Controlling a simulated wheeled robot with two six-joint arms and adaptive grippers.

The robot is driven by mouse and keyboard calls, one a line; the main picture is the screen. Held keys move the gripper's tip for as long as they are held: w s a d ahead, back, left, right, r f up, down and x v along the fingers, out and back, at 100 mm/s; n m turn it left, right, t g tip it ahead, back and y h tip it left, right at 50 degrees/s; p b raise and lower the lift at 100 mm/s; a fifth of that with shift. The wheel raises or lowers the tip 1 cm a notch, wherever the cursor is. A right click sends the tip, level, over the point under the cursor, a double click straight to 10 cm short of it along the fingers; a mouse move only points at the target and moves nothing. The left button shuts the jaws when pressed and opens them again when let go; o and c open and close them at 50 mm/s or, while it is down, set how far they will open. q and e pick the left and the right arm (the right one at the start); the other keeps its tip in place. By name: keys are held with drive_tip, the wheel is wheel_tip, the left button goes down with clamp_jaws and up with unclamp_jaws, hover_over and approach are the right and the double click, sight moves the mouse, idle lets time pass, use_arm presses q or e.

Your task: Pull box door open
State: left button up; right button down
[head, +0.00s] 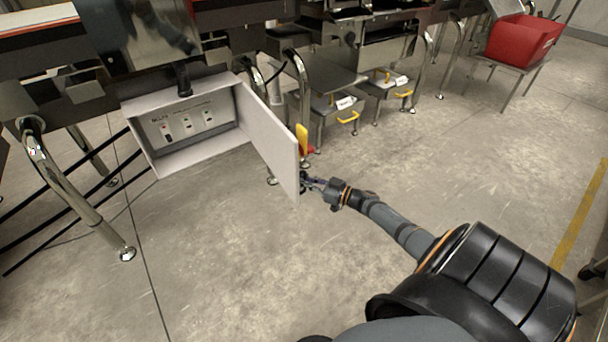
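A grey-white electrical box (150,162) hangs under the machine at the left, with a panel of small switches (189,124) inside. Its door (270,140) is hinged on the box's right side and stands wide open, swung out toward me. My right gripper (308,184) is at the door's free edge, near its lower outer corner, on the outer side. The fingers are small and partly hidden by the door, so I cannot tell whether they hold it. A yellow and red part (303,139) shows just behind the door's edge. My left gripper is not in view.
Shiny metal machine legs (75,195) stand left of the box, and more stand behind the door. Low metal units with yellow handles (348,117) are at the back. A red bin (522,40) sits on a stand at the upper right. The concrete floor in front is clear.

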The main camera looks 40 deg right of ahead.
drive_tip(key=shift+s+f, duration=0.25)
drive_tip(key=shift+f, duration=0.05)
drive_tip(key=c, duration=1.7)
unclamp_jaws()
drive_tip(key=shift+c, duration=0.2)
drive_tip(key=shift+r, duration=0.2)
drive_tip(key=shift+d, duration=0.1)
drive_tip(key=v, duration=1.2)
